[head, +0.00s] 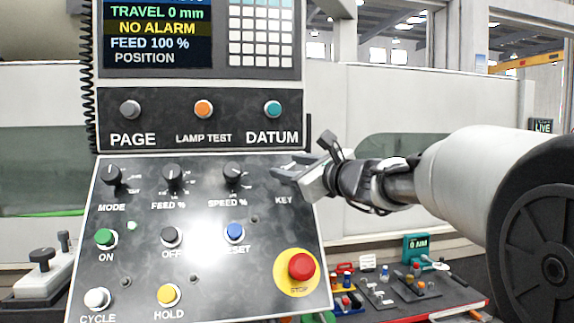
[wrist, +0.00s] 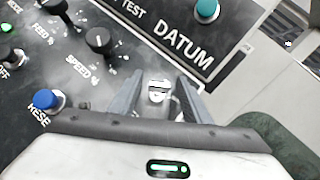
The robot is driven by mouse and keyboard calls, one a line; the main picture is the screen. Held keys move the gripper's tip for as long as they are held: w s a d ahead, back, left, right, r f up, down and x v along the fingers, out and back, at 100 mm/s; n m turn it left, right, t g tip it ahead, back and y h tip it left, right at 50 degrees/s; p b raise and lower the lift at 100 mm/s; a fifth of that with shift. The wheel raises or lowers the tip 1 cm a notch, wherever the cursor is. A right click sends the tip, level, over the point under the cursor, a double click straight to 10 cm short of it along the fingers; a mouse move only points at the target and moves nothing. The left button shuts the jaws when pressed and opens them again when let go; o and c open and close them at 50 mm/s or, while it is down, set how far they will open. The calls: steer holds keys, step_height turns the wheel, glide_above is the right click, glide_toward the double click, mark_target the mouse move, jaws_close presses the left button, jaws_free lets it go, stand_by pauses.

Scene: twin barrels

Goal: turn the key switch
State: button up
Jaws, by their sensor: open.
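The key switch (wrist: 157,91) is a small silvery round part with a dark slot, seen in the wrist view on the dark panel below DATUM. My gripper (wrist: 160,92) is open, with one grey finger on either side of the switch; I cannot tell whether either finger touches it. In the head view my gripper (head: 292,168) reaches in from the right over the panel's upper right corner, just above the KEY label (head: 284,200). There the fingers largely hide the switch.
The SPEED % knob (head: 232,171) is left of my gripper, with the blue RESET button (head: 235,232) below it. The red stop button (head: 301,266) sits lower right. The teal DATUM button (head: 272,109) is above.

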steer(key=shift+w+a, duration=0.25)
steer(key=c, duration=1)
steer(key=shift+c, duration=0.2)
